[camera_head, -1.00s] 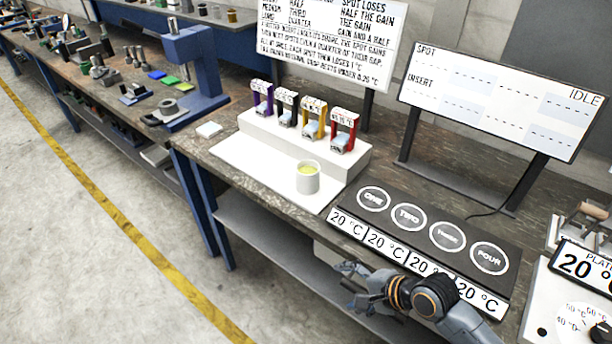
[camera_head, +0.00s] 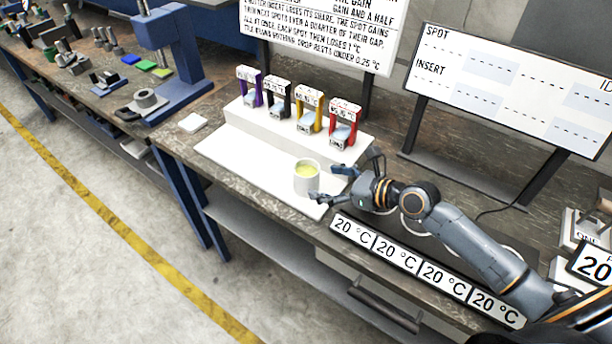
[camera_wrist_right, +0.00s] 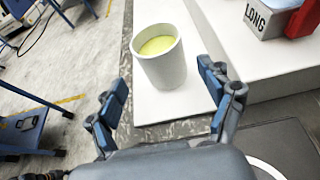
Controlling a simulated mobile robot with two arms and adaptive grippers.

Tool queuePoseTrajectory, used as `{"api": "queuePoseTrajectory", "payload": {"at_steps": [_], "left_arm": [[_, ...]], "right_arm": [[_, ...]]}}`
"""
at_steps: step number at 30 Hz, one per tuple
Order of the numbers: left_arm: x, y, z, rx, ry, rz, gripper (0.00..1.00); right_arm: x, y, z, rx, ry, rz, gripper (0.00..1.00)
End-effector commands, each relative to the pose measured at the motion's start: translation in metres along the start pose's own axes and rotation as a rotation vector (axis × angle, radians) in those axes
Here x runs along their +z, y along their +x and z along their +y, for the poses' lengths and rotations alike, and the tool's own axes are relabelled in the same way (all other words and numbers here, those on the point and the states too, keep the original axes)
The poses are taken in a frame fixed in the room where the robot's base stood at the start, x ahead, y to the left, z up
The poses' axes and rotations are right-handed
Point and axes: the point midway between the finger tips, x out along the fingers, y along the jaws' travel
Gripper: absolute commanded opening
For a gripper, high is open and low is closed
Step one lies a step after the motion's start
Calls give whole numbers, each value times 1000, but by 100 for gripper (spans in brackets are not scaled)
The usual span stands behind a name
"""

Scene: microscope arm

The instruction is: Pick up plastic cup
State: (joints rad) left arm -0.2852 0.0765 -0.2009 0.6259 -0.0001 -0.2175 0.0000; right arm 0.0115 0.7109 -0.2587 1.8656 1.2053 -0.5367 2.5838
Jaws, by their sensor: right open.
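A white plastic cup (camera_head: 306,178) with yellow-green contents stands upright on the white board (camera_head: 250,167) on the bench. In the right wrist view the cup (camera_wrist_right: 163,62) is just ahead of my right gripper, a little beyond the fingertips. My right gripper (camera_head: 334,184) is open and empty, to the right of the cup, with one finger toward the back and one toward the front. In the right wrist view its two fingers (camera_wrist_right: 168,86) are spread wide. I see no contact with the cup. My left gripper is not in view.
A white stepped stand with several coloured clips (camera_head: 342,124) is behind the cup. A dark panel with round pads and 20 °C labels (camera_head: 423,266) lies under my right arm. A sign (camera_head: 330,35) and a display (camera_head: 512,90) stand behind.

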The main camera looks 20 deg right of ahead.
Motion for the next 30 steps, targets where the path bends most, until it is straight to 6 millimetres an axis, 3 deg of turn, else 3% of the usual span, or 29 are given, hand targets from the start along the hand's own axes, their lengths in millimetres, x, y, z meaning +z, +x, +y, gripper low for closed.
{"api": "queuePoseTrajectory", "payload": {"at_steps": [1, 3, 6, 11, 16, 21, 29, 30], "left_arm": [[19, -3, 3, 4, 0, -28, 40], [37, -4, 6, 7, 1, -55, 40], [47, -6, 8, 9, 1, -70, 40], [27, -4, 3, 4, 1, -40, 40], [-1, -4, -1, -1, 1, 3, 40], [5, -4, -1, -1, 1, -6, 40], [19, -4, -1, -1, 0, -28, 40], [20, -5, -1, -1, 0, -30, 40]], "right_arm": [[3, 10, 0, 0, -2, -3, 80], [2, 21, 0, -1, -1, -3, 80], [2, 30, 0, -1, -3, -2, 80], [1, 40, 0, -1, -4, -1, 80], [1, 67, 0, 0, -4, -1, 80], [0, 86, 0, -1, -4, 0, 80], [0, 89, 0, 0, -5, 0, 80], [0, 89, 0, 0, -5, 1, 74]]}}
